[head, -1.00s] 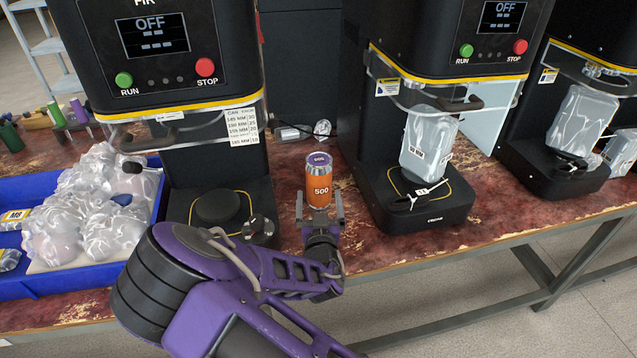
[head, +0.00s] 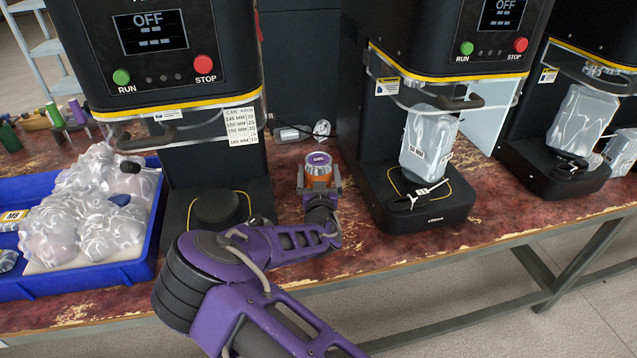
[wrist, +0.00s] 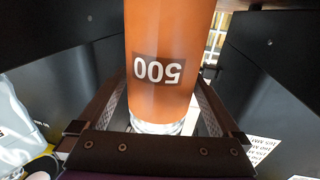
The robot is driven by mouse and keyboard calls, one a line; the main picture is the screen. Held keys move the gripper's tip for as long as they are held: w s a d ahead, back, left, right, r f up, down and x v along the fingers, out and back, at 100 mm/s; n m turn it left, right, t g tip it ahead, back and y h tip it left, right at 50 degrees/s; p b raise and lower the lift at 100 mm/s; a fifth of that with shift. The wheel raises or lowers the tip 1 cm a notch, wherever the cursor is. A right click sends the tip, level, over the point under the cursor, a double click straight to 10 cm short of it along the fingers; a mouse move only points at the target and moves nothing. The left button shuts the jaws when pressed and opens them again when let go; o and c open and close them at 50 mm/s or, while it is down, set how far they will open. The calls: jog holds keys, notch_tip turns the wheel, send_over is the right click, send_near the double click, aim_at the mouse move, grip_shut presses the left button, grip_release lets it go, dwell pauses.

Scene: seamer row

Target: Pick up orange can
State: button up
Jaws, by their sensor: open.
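The orange can (head: 318,168) stands upright on the red-brown bench between two black seaming machines. My gripper (head: 319,180) is open, with one finger on each side of the can. The wrist view shows my gripper (wrist: 165,115) with its jaws around the can's sides; I cannot tell whether they touch it. My gripper hides the can's lower part in the head view.
A black seamer (head: 215,190) stands close on the left, and another (head: 425,205) on the right holds a bagged container (head: 428,142). A blue tray (head: 100,282) of wrapped items lies at the left. The bench's front edge (head: 450,255) runs below the can.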

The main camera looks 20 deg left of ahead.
grip_shut()
dwell(0.3)
jog(key=shift+r, duration=0.1)
notch_tip(320, 180, up, 10)
jog(key=shift+f+p, duration=0.25)
jog(key=shift+p, duration=0.5)
jog(key=shift+r, duration=0.2)
